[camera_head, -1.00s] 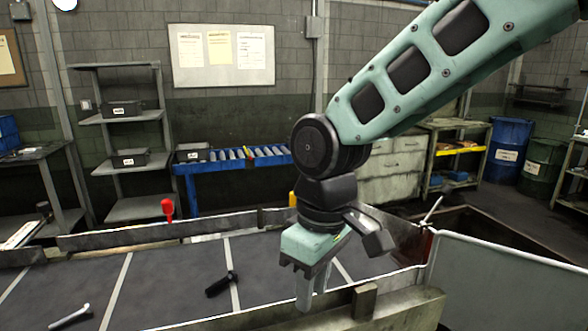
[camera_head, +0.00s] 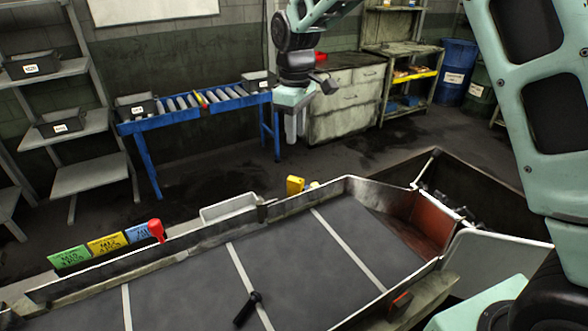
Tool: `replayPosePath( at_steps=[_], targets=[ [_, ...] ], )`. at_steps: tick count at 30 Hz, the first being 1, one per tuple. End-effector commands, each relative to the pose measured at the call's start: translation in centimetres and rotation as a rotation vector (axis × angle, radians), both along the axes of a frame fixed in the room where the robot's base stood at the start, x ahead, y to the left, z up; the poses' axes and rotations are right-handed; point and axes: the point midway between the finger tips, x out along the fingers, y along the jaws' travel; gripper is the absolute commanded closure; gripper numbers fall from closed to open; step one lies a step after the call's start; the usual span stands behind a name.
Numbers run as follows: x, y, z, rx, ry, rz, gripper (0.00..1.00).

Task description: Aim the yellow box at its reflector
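The yellow box (camera_head: 295,185) stands just behind the far wall of the dark belt trough, right of the middle. A small pale yellow piece shows beside its right side. I cannot tell which way its face points. A small orange-red piece (camera_head: 400,302) sits on the near wall of the trough at the lower right; it may be the reflector, but I cannot be sure. My gripper (camera_head: 296,135) hangs fingers down in the air, above and beyond the yellow box in the picture, apart from it. The gap between the fingers is not clear, and nothing shows in them.
The belt trough (camera_head: 190,285) has white cross lines, and a black bolt (camera_head: 246,309) lies on it. A red knob (camera_head: 156,229), coloured signs (camera_head: 105,244) and a white tray (camera_head: 230,208) line its far side. A blue roller table (camera_head: 205,107) stands behind, with open floor between.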

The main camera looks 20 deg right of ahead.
Motion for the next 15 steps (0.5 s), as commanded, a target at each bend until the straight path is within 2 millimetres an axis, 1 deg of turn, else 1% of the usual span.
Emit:
replayPosePath(
  at_steps=[9,15],
  targets=[
    [-0.2,0.0,-6.5,-0.001,0.006,0.001,0.7],
    [-0.2,0.0,-10.3,-0.001,0.004,0.0,0.7]
  ],
)
